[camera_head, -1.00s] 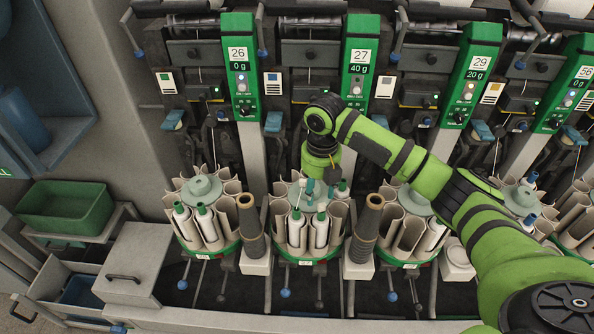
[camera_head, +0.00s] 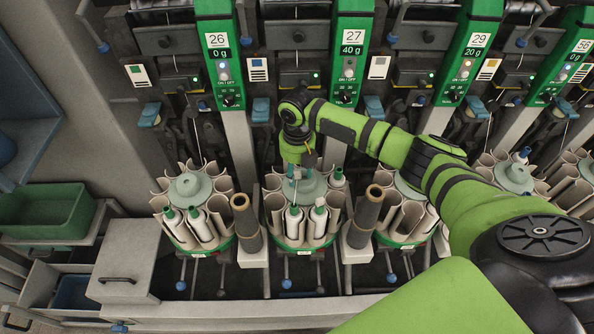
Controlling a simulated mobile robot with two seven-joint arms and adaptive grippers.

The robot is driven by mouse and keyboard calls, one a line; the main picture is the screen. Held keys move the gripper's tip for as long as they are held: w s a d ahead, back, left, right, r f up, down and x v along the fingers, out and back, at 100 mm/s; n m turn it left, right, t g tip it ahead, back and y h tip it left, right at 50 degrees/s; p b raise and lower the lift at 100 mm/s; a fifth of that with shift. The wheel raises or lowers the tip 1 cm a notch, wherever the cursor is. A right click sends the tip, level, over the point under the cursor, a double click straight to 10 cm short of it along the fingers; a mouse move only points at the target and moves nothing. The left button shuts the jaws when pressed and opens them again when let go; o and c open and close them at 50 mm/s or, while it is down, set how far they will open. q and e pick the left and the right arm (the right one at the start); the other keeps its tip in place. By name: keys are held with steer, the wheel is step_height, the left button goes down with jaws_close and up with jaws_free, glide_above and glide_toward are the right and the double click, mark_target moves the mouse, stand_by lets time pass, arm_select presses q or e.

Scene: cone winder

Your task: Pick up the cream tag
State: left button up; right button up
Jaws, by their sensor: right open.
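My right gripper (camera_head: 297,174) is open and points down over the round bobbin magazine (camera_head: 305,188) below the panel numbered 27. Its fingers are small and partly blend with the pale green hub, so contact cannot be told. A pale, cream-looking card (camera_head: 379,67) is on the machine front between panels 27 and 29, well above and to the right of the gripper. I cannot tell for sure that this is the cream tag. White bobbins (camera_head: 294,222) with green tips stand in the magazine slots. My left gripper is not in view.
Similar magazines stand left (camera_head: 189,187) and right of this one. Dark brown tapered posts (camera_head: 246,222) (camera_head: 365,216) rise on both sides of it. Other cards, one with a blue mark (camera_head: 258,70), are on the machine. A green bin (camera_head: 45,212) is at the left.

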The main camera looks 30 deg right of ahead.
mark_target(301, 179)
steer(key=c, duration=0.9)
steer(key=shift+r, duration=0.1)
steer(key=shift+r+b, duration=0.3)
steer(key=r, duration=0.1)
steer(key=r+b, duration=0.1)
steer(key=r, duration=0.1)
steer(key=shift+s+d+r+b, duration=0.3)
steer(key=shift+s+d+b, duration=0.05)
steer(key=shift+d, duration=0.05)
steer(key=s+d+r, duration=0.2)
steer(key=s+r, duration=0.1)
steer(key=s+d+r+p, duration=0.1)
steer(key=s+d+r, duration=0.1)
steer(key=r, duration=0.1)
steer(key=s+d+r+p, duration=0.1)
steer(key=s+d+r, duration=0.1)
steer(key=s+r, duration=0.1)
steer(key=shift+s+d+r, duration=0.15)
steer(key=shift+s+r, duration=0.15)
steer(key=shift+r, duration=0.05)
